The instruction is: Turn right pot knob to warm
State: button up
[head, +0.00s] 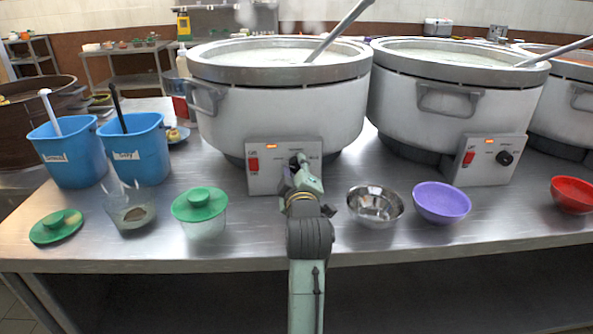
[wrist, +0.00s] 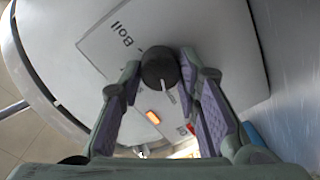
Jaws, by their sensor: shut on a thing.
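My gripper (head: 299,168) reaches to the control panel (head: 262,178) of the pot (head: 280,115) at the middle left in the head view. In the wrist view my gripper (wrist: 160,82) has its two fingers on either side of the dark round knob (wrist: 158,66), shut on it. The knob's pale pointer mark shows, and "Boil" is printed on the panel beside it. In the head view the gripper mostly hides this knob. The pot (head: 455,105) to its right has its own panel (head: 488,160) and black knob (head: 505,158), which nothing touches.
An orange light (wrist: 153,118) is lit on the gripped panel. A steel bowl (head: 375,207), purple bowl (head: 441,203) and red bowl (head: 572,195) stand right of my arm. A green-lidded container (head: 200,212) stands left. Blue bins (head: 135,150) are farther left.

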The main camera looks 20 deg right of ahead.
jog(key=shift+n, duration=0.3)
jog(key=o, duration=1.2)
jog(key=v, duration=0.7)
jog(key=shift+s+a, duration=0.1)
jog(key=shift+s, duration=0.1)
